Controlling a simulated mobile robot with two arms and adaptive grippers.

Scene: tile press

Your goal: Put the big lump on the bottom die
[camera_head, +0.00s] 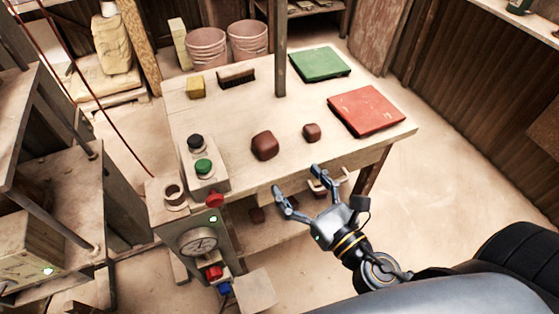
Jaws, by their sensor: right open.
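The big lump (265,146), a dark reddish-brown rounded block, rests on the wooden table (235,118) near its front edge. A smaller lump (312,132) of the same colour sits to its right. My right gripper (297,181) is open and empty, in front of the table's near edge. Its fingers point toward the lumps, and it is apart from both. My left gripper is not in view. I cannot make out the bottom die; a machine frame (62,180) stands at the left, partly cut off by the picture edge.
A box with a black and a green button (203,167) stands on the table's left end, beside a gauge panel (198,243). A post rises behind the lumps.

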